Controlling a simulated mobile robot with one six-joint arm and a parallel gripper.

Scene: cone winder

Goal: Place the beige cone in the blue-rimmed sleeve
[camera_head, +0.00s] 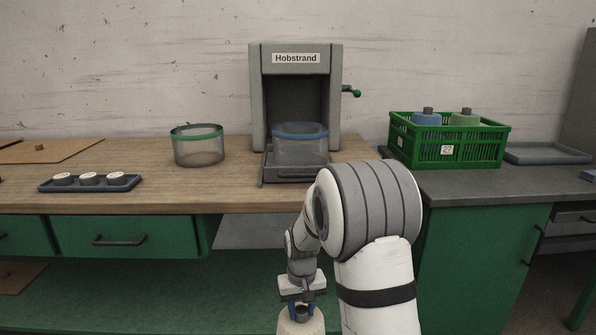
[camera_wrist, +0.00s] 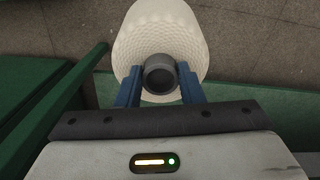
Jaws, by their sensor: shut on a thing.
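My gripper (camera_head: 301,308) is shut on the dark top knob of the beige cone (camera_head: 297,325), low in front of the bench. In the wrist view the cone (camera_wrist: 160,38) hangs below the blue fingers (camera_wrist: 160,88), clear of the green bench frame. The cone's lower part is cut off in the head view. The blue-rimmed sleeve (camera_head: 300,152) is a clear cylinder standing upright on the tray of the grey Hobstrand machine, well above and beyond my gripper. No cone shows inside it.
A green-rimmed clear sleeve (camera_head: 198,148) stands on the wooden top, left of the machine (camera_head: 258,100). A dark tray (camera_head: 120,186) holds three small round pieces. A green crate (camera_head: 480,149) on the right holds blue and green cones. My arm covers part of the bench front.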

